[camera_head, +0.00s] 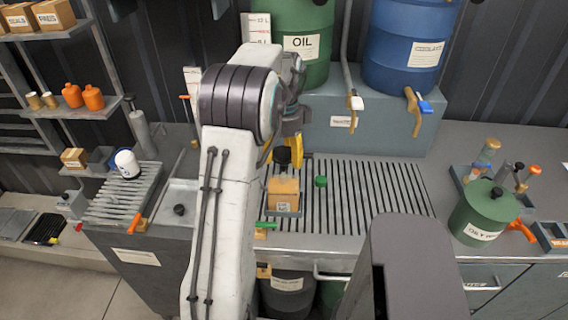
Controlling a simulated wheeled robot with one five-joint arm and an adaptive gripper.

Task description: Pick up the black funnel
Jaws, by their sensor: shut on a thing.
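My gripper (292,147), with yellow fingers, hangs past the end of my arm above the slatted drain grate. It is shut on a small black thing, which looks like the black funnel (282,157). The funnel shows just below and left of the fingers, above and behind an orange-topped box (283,194). Its full shape is hard to make out, and my arm hides part of the area around it. I cannot tell the exact gap between the funnel and the box.
A green oil drum (305,46) and a blue coolant drum (409,50) stand behind the grate (385,190). A small green piece (320,181) lies on the grate. A green can (484,212) stands at right. The grate's right side is clear.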

